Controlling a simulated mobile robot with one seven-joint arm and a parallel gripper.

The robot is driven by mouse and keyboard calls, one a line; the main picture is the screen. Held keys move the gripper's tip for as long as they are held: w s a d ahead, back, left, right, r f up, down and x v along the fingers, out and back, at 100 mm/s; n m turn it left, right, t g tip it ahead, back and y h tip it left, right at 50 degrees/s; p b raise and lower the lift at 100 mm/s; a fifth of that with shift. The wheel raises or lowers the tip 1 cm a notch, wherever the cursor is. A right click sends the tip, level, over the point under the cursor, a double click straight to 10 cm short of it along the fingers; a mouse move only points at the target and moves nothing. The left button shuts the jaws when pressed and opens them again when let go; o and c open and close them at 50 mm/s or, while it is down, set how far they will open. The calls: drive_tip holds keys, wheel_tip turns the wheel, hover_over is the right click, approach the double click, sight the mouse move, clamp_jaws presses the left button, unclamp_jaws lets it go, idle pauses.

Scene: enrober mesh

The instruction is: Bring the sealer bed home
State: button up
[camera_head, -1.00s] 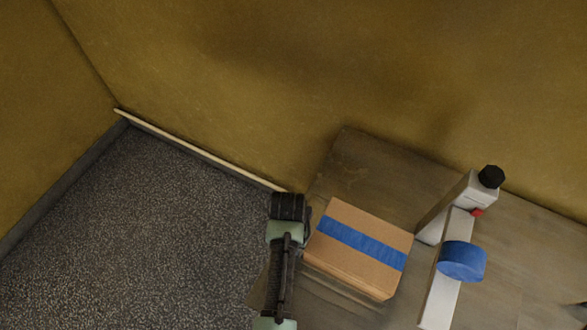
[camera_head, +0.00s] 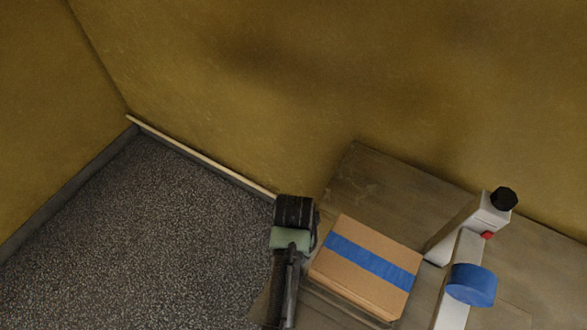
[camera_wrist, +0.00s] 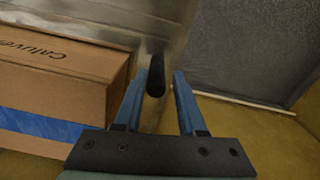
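A dull metal surface (camera_wrist: 186,28), which may be the sealer bed, shows in the wrist view beside a cardboard box. A dark upright knob or handle (camera_wrist: 156,76) stands in front of it. My gripper (camera_wrist: 160,78) is open, with its two blue fingers apart. The knob appears between the fingertips; contact is not visible. The cardboard box (camera_head: 366,266) with a blue tape band sits on the worktop in the head view. It also fills the left of the wrist view (camera_wrist: 60,85). In the head view my arm runs down left of the box, and my fingers are not visible.
A white bar with a blue round part (camera_head: 470,285) stands right of the box. A white bottle with a black cap (camera_head: 486,220) is behind it. The brown worktop (camera_head: 385,185) meets a yellow wall (camera_head: 250,90). Open speckled floor (camera_head: 150,240) lies left.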

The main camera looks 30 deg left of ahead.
wheel_tip(320, 180, up, 9)
drive_tip(key=shift+r, duration=0.15)
idle(0.6)
